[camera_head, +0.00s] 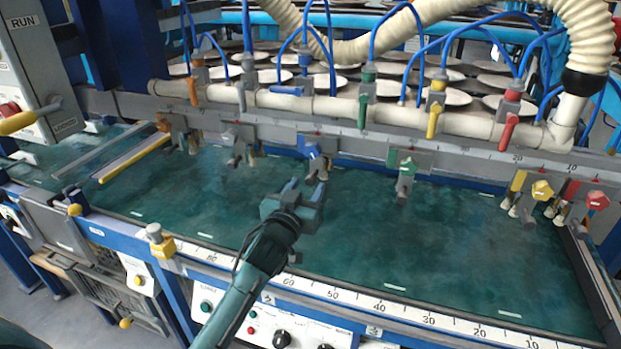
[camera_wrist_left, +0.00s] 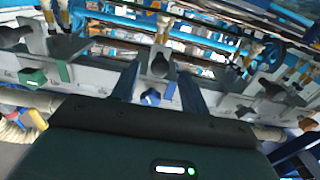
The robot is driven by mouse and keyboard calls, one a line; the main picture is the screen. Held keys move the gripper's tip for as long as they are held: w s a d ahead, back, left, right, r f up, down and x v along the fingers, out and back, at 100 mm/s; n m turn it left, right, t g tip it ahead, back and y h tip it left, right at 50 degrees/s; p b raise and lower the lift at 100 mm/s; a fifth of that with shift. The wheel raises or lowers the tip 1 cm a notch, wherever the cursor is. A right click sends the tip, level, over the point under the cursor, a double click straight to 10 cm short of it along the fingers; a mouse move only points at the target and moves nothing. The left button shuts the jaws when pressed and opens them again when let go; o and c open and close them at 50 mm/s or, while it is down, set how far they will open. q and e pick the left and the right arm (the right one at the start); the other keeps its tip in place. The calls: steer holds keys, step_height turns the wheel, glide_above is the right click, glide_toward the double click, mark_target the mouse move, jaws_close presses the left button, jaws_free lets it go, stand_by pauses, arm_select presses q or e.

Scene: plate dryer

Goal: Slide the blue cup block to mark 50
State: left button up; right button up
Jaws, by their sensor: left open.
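The blue cup block (camera_head: 310,152) hangs on the grey back rail (camera_head: 270,128), left of the green block, with suction cups below it. My left gripper (camera_head: 304,188) is open, with its fingers pointing at the blue block from the front and a little below it. In the left wrist view the blue knob (camera_wrist_left: 152,97) shows between the two finger tips; whether they touch it I cannot tell. The front ruler (camera_head: 385,307) has a 50 mark (camera_head: 333,295). Back rail numbers near the blue block are too small to read. My right gripper is not in view.
On the same rail are a grey block (camera_head: 238,137) to the left, a green block (camera_head: 406,166) to the right, and yellow (camera_head: 541,189) and red (camera_head: 596,199) blocks farther right. The rail between blue and green looks free. Coloured valves and blue hoses stand above.

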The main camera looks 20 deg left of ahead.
mark_target(310, 183)
arm_select(q)
steer(key=shift+w+d, duration=0.1)
steer(key=shift+w, duration=2.05)
jaws_close()
